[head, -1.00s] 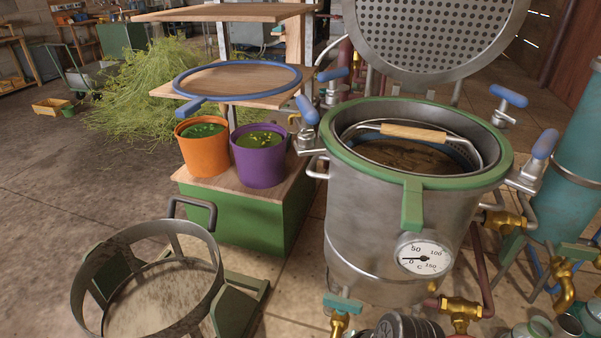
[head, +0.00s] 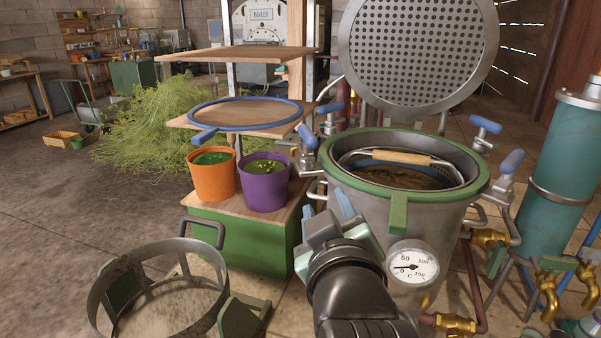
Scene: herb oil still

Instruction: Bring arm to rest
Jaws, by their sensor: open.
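My gripper (head: 326,208) shows in the head view at the lower middle, in front of the steel still pot (head: 432,222). Its blue-tipped fingers point up and away from me, apart and with nothing seen between them. My dark wrist and forearm run down to the bottom edge and hide part of the pot's left side. The pot is open, with a green rim and a wooden-handled basket (head: 402,157) holding brown matter inside.
The perforated round lid (head: 418,52) stands raised behind the pot. Blue-handled clamps (head: 511,163) surround the rim. An orange bucket (head: 212,180) and a purple bucket (head: 264,190) stand on a green box at left. A round metal stand (head: 205,285) is at lower left. Open floor lies far left.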

